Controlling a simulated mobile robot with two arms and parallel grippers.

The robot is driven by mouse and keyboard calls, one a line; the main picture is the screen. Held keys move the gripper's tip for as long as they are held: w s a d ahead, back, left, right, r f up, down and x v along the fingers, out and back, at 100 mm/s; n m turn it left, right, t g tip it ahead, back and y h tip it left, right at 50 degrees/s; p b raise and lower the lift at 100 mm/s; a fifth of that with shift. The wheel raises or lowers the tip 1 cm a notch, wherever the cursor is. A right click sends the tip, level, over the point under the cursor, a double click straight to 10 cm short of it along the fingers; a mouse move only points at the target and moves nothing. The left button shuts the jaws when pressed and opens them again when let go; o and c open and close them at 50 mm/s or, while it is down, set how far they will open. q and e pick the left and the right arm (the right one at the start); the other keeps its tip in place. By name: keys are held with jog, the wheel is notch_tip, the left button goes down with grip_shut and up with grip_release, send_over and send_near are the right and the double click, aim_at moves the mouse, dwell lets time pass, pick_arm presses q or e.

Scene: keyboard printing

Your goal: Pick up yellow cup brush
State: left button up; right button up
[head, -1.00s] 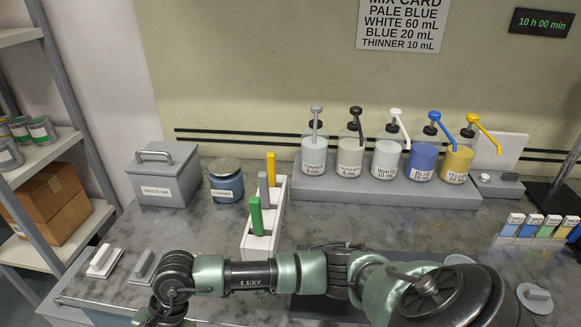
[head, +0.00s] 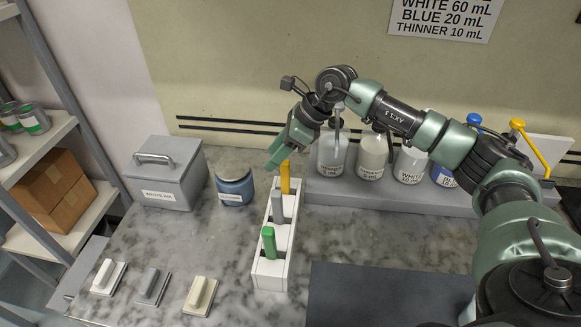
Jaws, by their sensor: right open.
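The yellow cup brush (head: 285,178) stands upright in the far slot of the white rack (head: 270,272). A grey brush (head: 277,205) and a green brush (head: 269,243) stand nearer in the same rack. My right gripper (head: 278,156) reaches in from the right, with its green fingers just above the top of the yellow brush. It is open and empty; I cannot tell whether a finger touches the brush. The lower part of the yellow brush is hidden in the rack. My left gripper is out of view.
A waste ink box (head: 165,180) and a blue jar (head: 234,186) stand left of the rack. Pump bottles on a grey stand (head: 345,190) are at the right, partly behind my arm. Several block-handled pads, one cream (head: 200,295), lie front left.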

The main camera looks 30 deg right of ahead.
aim_at(281, 176)
jog(key=d, duration=0.1)
jog(key=s+d+h+p, duration=0.1)
jog(key=d+h, duration=0.1)
jog(key=d, duration=0.1)
jog(key=shift+s+f+m+g+p, duration=0.25)
jog(key=shift+f+m+g+p, duration=0.05)
jog(key=shift+f+g+p, duration=0.1)
jog(key=p+x, duration=0.2)
jog(key=x, duration=0.1)
jog(key=p+x, duration=0.2)
jog(key=x, duration=0.2)
jog(key=shift+s+a, duration=0.15)
jog(key=shift+s, duration=0.1)
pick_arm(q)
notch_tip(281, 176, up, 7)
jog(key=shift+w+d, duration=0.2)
pick_arm(e)
jog(key=shift+w+f, duration=0.2)
jog(key=shift+f, duration=0.35)
jog(key=shift+a, duration=0.1)
grip_shut()
